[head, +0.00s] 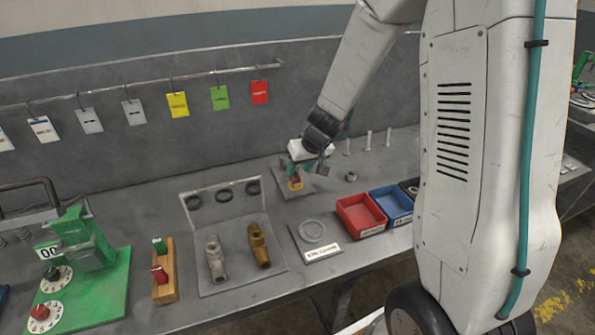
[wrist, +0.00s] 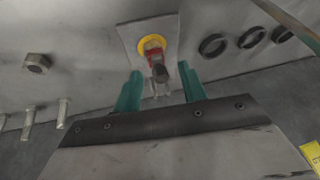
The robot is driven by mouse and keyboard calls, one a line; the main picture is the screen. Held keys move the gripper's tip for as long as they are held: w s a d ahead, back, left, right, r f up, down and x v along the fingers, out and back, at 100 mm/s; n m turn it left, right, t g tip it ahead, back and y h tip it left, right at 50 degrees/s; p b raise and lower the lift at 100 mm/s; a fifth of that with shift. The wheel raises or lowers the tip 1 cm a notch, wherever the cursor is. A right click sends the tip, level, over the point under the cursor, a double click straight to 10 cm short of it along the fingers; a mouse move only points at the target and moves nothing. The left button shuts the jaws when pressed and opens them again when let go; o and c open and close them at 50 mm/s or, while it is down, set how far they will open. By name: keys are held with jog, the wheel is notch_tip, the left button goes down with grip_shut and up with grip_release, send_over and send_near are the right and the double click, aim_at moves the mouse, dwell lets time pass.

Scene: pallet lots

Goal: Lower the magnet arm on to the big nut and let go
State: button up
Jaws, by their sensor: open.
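A red piece with a dark knob-like end (wrist: 156,62) stands on a yellow disc on a grey plate (wrist: 130,32); it also shows in the head view (head: 295,172). It may be the magnet arm, but its shape does not settle this. My gripper (wrist: 160,68) is open, its teal fingers at either side of the dark end, with no clear contact. In the head view my gripper (head: 304,168) is low over the plate and partly hides the piece. A large hex nut (wrist: 36,63) lies apart on the bench, right of the plate in the head view (head: 351,177).
Upright bolts (head: 367,140) stand behind the nut. A red bin (head: 361,214) and a blue bin (head: 392,203) are at the front right. A tray with two pipe fittings (head: 225,288) and a labelled plate (head: 318,251) lie in front. Coloured tags (head: 178,105) hang behind.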

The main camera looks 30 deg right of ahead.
jog(key=v, duration=0.5)
jog(key=shift+s+r, duration=0.1)
jog(key=shift+s, duration=0.05)
jog(key=s+a+r+g, duration=0.1)
jog(key=s+r, duration=0.4)
jog(key=s, duration=0.5)
jog(key=s+a+r+g+h, duration=0.1)
jog(key=s+a+r, duration=0.1)
jog(key=s+r, duration=0.3)
jog(key=s+a+r+g, duration=0.1)
jog(key=s+r, duration=0.4)
jog(key=s, duration=0.9)
jog(key=shift+s+a+h, duration=0.3)
jog(key=shift+a+h, duration=0.1)
jog(key=shift+a, duration=0.1)
jog(key=shift+w, duration=0.1)
